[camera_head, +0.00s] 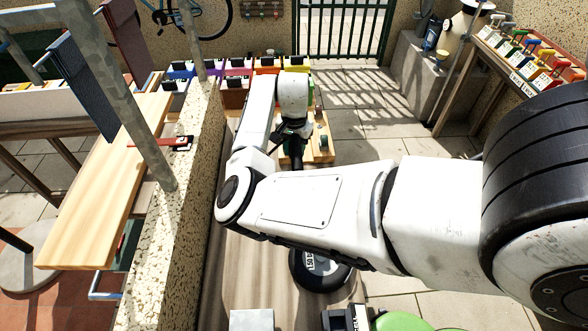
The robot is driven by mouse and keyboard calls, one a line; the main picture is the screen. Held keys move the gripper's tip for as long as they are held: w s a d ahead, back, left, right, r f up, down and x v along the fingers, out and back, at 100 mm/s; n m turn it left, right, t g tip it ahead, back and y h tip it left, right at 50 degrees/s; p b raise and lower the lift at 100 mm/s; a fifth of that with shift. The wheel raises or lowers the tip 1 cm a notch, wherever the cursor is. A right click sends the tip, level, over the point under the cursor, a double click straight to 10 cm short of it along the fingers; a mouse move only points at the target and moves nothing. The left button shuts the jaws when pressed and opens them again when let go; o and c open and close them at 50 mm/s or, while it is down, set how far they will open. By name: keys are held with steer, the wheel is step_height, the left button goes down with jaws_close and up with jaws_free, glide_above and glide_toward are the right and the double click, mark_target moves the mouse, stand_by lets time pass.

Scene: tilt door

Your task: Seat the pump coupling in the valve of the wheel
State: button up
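My gripper (293,135) is small and dark below my white wrist, at the wooden block with green parts (319,146). Its fingers are too small and too covered to tell whether they are open or shut, or hold anything. I cannot make out the pump coupling or the valve. A bicycle wheel (229,14) shows only in part at the far back, by the wall. A black round object with white lettering (320,268) lies below my forearm. My arm hides much of the bench's middle.
Coloured bins (236,90) line the bench's far end. A speckled wall (180,215) with a grey post and a wooden plank (112,185) runs along the left. A grey block (252,321) and a green object (400,322) are near the front. Paved floor (365,125) lies open at right.

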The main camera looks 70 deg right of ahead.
steer(key=shift+r, duration=2.85)
steer(key=shift+d, duration=0.1)
